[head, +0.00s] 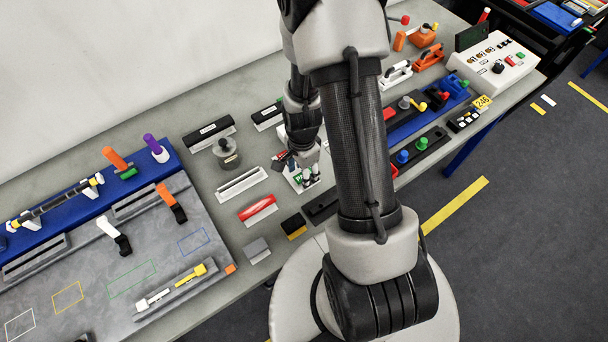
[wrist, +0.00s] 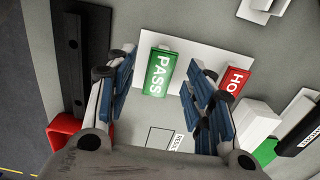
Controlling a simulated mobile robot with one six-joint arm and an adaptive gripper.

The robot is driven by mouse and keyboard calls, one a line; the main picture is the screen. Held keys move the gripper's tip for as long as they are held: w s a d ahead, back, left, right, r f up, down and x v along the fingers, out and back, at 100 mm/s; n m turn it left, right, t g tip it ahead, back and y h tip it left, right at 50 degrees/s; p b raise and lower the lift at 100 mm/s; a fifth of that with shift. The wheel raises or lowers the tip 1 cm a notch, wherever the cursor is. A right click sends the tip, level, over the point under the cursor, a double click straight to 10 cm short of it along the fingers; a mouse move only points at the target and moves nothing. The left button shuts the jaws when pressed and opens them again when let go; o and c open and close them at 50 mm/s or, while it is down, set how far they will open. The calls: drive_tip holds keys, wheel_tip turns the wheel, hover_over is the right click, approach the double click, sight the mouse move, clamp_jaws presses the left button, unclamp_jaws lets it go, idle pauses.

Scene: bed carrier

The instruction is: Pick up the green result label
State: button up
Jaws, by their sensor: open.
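The green result label (wrist: 160,74), marked PASS in white, stands on a white base (wrist: 182,51) in the wrist view. A red label (wrist: 234,82) with white letters, partly hidden by my right finger, is at its right. My gripper (wrist: 160,84) is open, with one blue-padded finger on each side of the green label in the picture. No contact with the label shows, and I cannot judge the height between them. In the head view my gripper (head: 300,160) is over the labels' white holder (head: 305,185), which it and my arm partly hide.
A red-handled white block (head: 258,209), a white rail (head: 241,183) and a grey round weight (head: 227,152) sit to the left on the bench. A white box (wrist: 255,118) lies right of the labels in the wrist view. A dark rail (wrist: 75,55) is at the left.

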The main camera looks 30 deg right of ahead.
drive_tip(key=shift+f, duration=0.25)
drive_tip(key=shift+c, duration=0.2)
idle(0.3)
drive_tip(key=c, duration=0.7)
